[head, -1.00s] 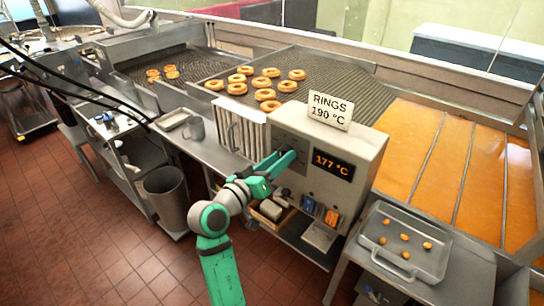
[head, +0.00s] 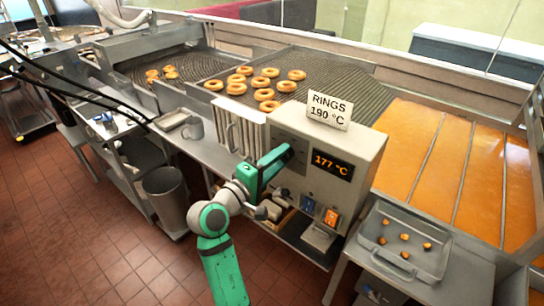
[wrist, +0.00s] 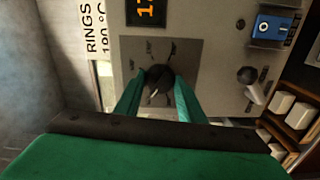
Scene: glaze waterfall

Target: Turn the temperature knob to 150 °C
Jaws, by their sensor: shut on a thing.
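The temperature knob (wrist: 158,76) is dark and round, on a grey plate with dark marks around it in the wrist view. My gripper (wrist: 158,84) is shut on the knob, one green finger on each side. In the head view my gripper (head: 282,156) reaches the front of the control box (head: 360,165) and hides the knob. The display (head: 332,165) reads 177 °C in orange; part of it also shows in the wrist view (wrist: 146,9).
A sign (head: 329,111) reading RINGS 190 °C stands on the box. A second, metallic knob (wrist: 248,76) sits beside the plate. A tray (head: 412,262) stands at the right.

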